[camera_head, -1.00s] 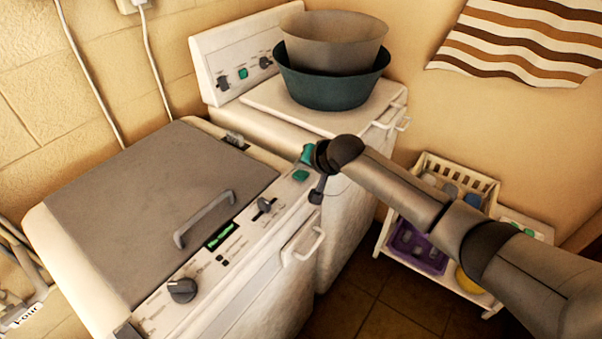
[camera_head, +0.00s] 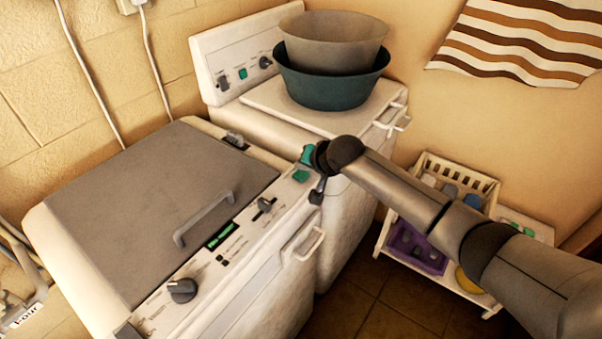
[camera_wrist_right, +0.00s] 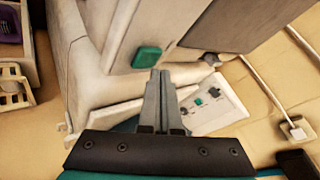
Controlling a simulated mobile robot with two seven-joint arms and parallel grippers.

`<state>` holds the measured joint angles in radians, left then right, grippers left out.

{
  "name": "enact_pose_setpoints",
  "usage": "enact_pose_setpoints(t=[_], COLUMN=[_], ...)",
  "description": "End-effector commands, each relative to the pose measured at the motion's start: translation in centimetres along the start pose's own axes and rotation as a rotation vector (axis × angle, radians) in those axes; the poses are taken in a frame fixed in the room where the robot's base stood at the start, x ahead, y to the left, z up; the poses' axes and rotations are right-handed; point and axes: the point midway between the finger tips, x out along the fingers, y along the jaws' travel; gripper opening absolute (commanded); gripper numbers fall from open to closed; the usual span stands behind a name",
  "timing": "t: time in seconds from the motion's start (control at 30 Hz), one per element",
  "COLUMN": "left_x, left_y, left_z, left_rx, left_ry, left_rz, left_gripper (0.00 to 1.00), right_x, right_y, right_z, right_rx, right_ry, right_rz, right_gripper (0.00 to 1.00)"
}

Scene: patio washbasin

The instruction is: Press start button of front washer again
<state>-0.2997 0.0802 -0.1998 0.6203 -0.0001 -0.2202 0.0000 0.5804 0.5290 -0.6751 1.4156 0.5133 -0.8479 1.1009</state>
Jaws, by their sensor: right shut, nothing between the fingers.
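The front washer (camera_head: 150,200) has a grey lid with a handle and a sloped white control panel. Its green start button (camera_head: 300,175) is at the panel's far right end; it also shows in the wrist view (camera_wrist_right: 147,57). My right gripper (camera_head: 316,196) is shut and empty, just right of the button in the head view. In the wrist view its fingertips (camera_wrist_right: 160,72) are close beside the button. I cannot tell whether they touch it. My left gripper is not in view.
The front washer has a lit green display (camera_head: 220,236) and a dark dial (camera_head: 182,290). A second washer (camera_head: 270,110) behind it carries two stacked basins (camera_head: 330,85). A low shelf (camera_head: 455,275) with a basket (camera_head: 455,180) stands at right. Tiled floor is clear between.

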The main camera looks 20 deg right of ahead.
Motion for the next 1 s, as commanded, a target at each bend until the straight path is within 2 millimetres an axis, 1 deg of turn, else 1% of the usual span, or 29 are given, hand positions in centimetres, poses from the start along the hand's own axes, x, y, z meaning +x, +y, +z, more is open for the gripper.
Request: enact_pose_setpoints(t=[0.2, 1.0], left_x=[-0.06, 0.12], left_y=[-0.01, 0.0], left_z=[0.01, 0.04], left_rx=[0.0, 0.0], left_ry=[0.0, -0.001], left_rz=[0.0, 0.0], left_gripper=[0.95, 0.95], right_x=[0.45, 0.85], right_y=[0.29, 0.64], right_z=[0.34, 0.66], right_rx=[0.0, 0.001], right_ry=[0.0, -0.001], right_rz=[-0.001, 0.001], right_gripper=[0.0, 0.0])
